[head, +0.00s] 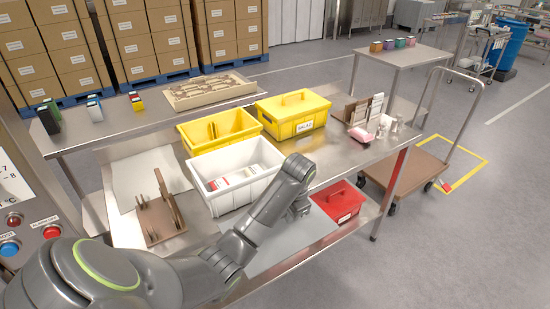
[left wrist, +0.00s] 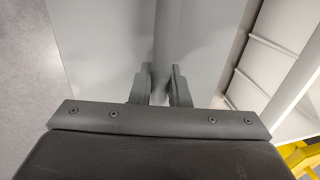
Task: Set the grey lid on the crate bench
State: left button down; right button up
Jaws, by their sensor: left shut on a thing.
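The grey lid (head: 278,247) is a flat pale panel in front of the white crate, partly hidden by my left arm. In the left wrist view, the lid (left wrist: 100,45) fills the middle, with a raised bar-like handle across it. My left gripper (head: 300,212) is over the lid. Its fingers (left wrist: 161,72) are shut on the handle, one on each side. Whether the lid touches the surface below cannot be told. The steel crate bench (head: 343,168) carries the crates. My right gripper is not in view.
A white open crate (head: 206,180) holding small boxes stands close beside the lid. Behind are an open yellow crate (head: 193,145) and a lidded yellow one (head: 272,119). A brown rack (head: 162,220) stands left.

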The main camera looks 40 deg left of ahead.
aim_at(320, 149)
jog(key=i+l+u, duration=0.1)
jog(key=i+l, duration=3.05)
jog(key=l+u, duration=0.1)
jog(key=u, duration=0.35)
jog(key=i+l+u, duration=0.1)
jog(key=u, duration=0.4)
jog(key=l+u, duration=0.15)
jog(key=u, duration=0.3)
jog(key=i+j+u, duration=0.2)
jog(key=i+u, duration=0.25)
jog(key=i+j+u, duration=0.1)
jog(key=u, duration=0.35)
jog(key=i, duration=0.9)
